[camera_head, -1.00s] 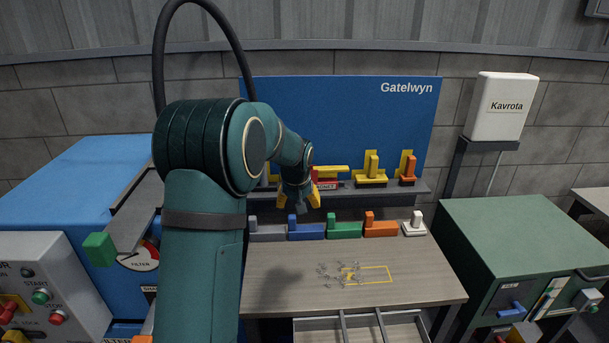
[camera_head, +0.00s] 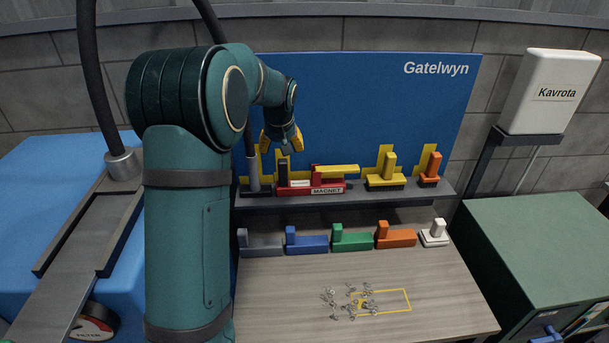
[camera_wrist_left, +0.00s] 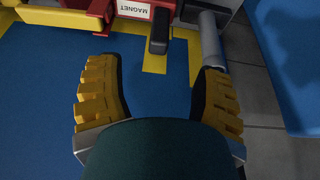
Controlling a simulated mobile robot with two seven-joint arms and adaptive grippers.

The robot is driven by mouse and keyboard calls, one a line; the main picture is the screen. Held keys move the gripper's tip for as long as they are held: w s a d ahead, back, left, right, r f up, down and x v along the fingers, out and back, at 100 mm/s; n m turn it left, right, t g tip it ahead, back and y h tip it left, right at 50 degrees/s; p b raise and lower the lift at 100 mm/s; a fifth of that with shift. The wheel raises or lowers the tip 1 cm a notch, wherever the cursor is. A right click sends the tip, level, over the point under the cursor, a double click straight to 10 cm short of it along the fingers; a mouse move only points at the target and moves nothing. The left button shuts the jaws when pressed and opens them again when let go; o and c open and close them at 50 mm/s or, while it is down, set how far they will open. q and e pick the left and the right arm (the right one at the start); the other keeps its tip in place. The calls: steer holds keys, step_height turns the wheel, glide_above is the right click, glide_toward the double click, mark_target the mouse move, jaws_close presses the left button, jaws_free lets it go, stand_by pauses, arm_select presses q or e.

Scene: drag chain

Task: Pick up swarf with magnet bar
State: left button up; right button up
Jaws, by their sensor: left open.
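The red item labelled MAGNET (camera_head: 327,190) sits on the back shelf, with a yellow bar (camera_head: 338,171) along its top right and a dark upright post (camera_head: 283,174) at its left. In the left wrist view its red body (camera_wrist_left: 102,8) and dark post (camera_wrist_left: 160,30) show at the top edge. My left gripper (camera_head: 281,143) is open and empty, above the post and in front of the blue panel. In the wrist view the gripper (camera_wrist_left: 160,72) has its yellow fingers wide apart, with the post between and beyond them. Loose swarf (camera_head: 350,303) lies on the tabletop, partly inside a yellow outline.
A grey cylinder (camera_head: 253,174) stands just left of the post. Yellow (camera_head: 388,172) and orange (camera_head: 430,170) upright pieces stand right on the shelf (camera_head: 360,203). Several coloured blocks, including a blue one (camera_head: 306,243), line the bench's back. The front bench is mostly clear.

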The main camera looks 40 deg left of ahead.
mark_target(283, 165)
arm_select(q)
steer(key=x, duration=0.9)
steer(key=shift+w+a+f, duration=0.15)
steer(key=x, duration=0.4)
steer(key=shift+w+a, duration=0.15)
jaws_close()
